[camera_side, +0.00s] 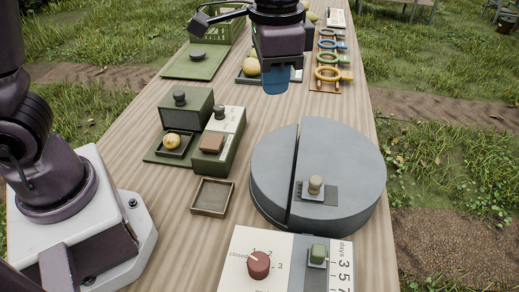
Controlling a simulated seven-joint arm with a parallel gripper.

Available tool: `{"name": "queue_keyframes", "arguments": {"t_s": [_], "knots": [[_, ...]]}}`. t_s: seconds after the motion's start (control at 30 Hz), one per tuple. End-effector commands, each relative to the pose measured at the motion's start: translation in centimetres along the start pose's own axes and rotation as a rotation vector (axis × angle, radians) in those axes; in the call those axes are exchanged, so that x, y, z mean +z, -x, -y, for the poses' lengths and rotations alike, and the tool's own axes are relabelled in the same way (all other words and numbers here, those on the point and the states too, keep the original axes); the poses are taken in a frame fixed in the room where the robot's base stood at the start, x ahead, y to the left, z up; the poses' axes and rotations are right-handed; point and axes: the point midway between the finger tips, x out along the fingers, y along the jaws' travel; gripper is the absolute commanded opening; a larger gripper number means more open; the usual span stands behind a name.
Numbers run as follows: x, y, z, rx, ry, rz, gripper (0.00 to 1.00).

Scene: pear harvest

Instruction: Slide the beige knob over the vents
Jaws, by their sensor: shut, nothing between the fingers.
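The beige knob (316,185) stands upright on a small dark plate (322,196) on top of a round grey lid or drum (355,160). A dark slot runs across the drum just left of the knob. A few small pale marks, possibly the vents, show by the plate's front edge; they are too small to make out. My gripper (276,88) is high in the picture, beyond the drum and well apart from the knob. Its bluish fingers are shut with nothing between them.
A panel with a red knob (258,265) and a green knob (318,253) lies in front. Green boxes (186,110) and an empty wooden tray (212,197) stand left. Coloured rings (328,73) and a green crate (208,25) are farther back. Bare table shows between boxes and drum.

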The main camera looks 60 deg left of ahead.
Motion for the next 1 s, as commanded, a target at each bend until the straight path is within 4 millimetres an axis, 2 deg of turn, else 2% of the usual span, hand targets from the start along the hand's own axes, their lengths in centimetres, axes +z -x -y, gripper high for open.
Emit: {"name": "queue_keyframes", "arguments": {"t_s": [0.03,0.1,0.3,0.4,0.5,0.63,0.73,0.8,0.87,1.0], "knots": [[2.1,1.1,0.9,-0.002,0.050,-0.039,0.00],[4.8,1.9,1.7,-0.003,0.112,-0.088,0.00],[12.1,3.2,3.1,-0.011,0.280,-0.232,0.00],[15.1,3.4,3.5,-0.021,0.347,-0.300,0.00],[17.2,3.7,3.6,-0.033,0.393,-0.354,0.00],[18.3,4.8,4.1,-0.056,0.430,-0.424,0.00],[18.4,5.3,4.1,-0.062,0.434,-0.447,0.23],[18.1,4.7,4.0,-0.052,0.423,-0.412,0.39],[17.5,3.9,3.7,-0.037,0.399,-0.368,0.52],[14.1,2.8,3.1,-0.002,0.323,-0.258,0.52]]}}
